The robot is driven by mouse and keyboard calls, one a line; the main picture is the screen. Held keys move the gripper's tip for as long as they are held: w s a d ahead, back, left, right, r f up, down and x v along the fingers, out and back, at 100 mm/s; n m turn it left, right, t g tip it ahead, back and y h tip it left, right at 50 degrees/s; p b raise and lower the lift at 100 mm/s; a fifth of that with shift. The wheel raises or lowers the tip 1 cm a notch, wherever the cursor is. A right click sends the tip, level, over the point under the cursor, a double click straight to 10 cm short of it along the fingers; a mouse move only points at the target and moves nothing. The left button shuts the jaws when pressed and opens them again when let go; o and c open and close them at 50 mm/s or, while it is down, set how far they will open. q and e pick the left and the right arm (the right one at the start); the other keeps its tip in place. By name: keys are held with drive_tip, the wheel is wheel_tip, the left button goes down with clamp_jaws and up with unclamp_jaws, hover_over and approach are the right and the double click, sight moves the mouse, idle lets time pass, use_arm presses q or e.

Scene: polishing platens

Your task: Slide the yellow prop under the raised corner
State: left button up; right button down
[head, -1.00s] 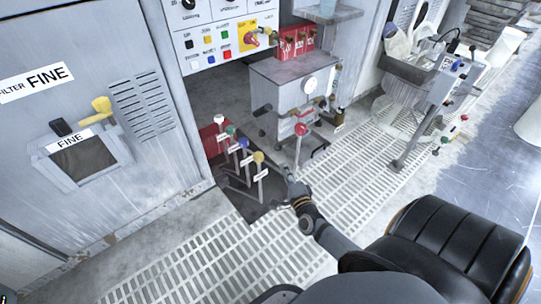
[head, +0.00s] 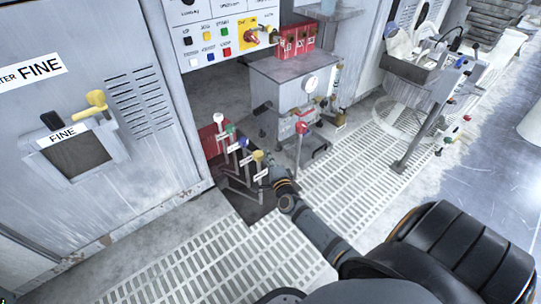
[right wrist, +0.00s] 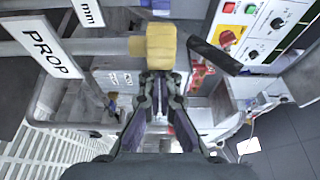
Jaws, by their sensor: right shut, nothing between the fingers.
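The yellow-knobbed lever (head: 258,156) stands at the near right end of a row of levers in the head view. In the right wrist view its worn yellow knob (right wrist: 160,45) is straight ahead of my fingers, with a white sign reading PROP (right wrist: 48,50) to its left. My right gripper (head: 266,176) is just to the right of and below the knob in the head view. In the right wrist view its fingers (right wrist: 159,80) are together and empty, their tips at the knob's lower edge; I cannot tell whether they touch. A raised corner cannot be made out. My left gripper is not in view.
Blue (head: 243,143), green (head: 230,129) and white-topped (head: 218,117) levers stand beside the yellow one. A red-handled lever (head: 301,128) stands before a grey cart (head: 285,80). White floor grating (head: 225,250) lies in front. A control panel (head: 225,30) is behind.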

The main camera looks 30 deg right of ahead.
drive_tip(key=a, duration=0.6)
drive_tip(key=shift+s+a+p, duration=0.3)
drive_tip(key=shift+a+p, duration=0.05)
drive_tip(key=shift+p, duration=0.1)
drive_tip(key=shift+f, duration=0.15)
